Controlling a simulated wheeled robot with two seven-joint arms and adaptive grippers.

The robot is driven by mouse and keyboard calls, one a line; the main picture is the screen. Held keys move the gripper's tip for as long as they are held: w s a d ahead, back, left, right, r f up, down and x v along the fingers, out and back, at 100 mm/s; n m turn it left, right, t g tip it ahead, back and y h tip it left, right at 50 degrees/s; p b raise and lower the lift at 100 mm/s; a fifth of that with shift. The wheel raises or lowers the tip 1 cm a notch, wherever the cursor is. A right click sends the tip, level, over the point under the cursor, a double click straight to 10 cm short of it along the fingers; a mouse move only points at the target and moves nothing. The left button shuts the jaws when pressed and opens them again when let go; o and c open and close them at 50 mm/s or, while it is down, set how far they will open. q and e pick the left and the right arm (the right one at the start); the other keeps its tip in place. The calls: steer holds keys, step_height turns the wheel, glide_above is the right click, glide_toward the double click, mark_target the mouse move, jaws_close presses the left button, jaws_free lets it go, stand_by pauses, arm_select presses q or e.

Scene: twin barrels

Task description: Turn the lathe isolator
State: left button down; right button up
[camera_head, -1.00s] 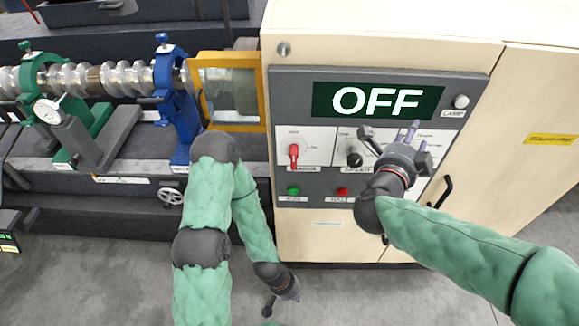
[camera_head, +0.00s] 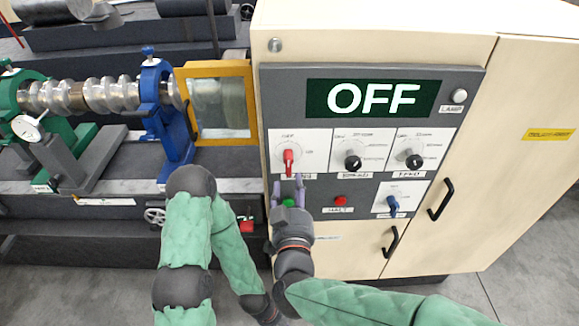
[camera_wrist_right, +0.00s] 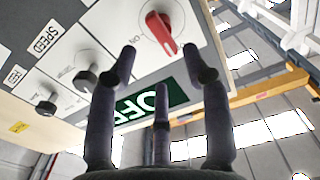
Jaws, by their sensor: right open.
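The isolator is a red rotary knob (camera_head: 288,160) at the upper left of the grey control panel (camera_head: 470,85). Its handle is upright, towards the OFF mark, with ON to its right. The red knob also shows in the right wrist view (camera_wrist_right: 162,30). My right gripper (camera_head: 288,184) is open and empty just below the knob, in front of the panel. Its fingers (camera_wrist_right: 163,68) are spread in the wrist view, with the knob beyond them and apart. The label below the knob is partly hidden. My left gripper (camera_head: 268,312) is low at the bottom edge, its fingers cut off.
A display (camera_head: 372,98) reads OFF. Two black knobs (camera_head: 352,160) (camera_head: 413,159), a red button (camera_head: 340,200), a green button (camera_head: 289,202) and a blue knob (camera_head: 393,205) share the panel. A yellow-framed guard (camera_head: 250,100) stands left of the cabinet.

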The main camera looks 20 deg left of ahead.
mark_target(290, 168)
steer(key=x, duration=0.8)
steer(key=shift+w, duration=0.2)
steer(key=shift+c, duration=0.3)
jaws_close()
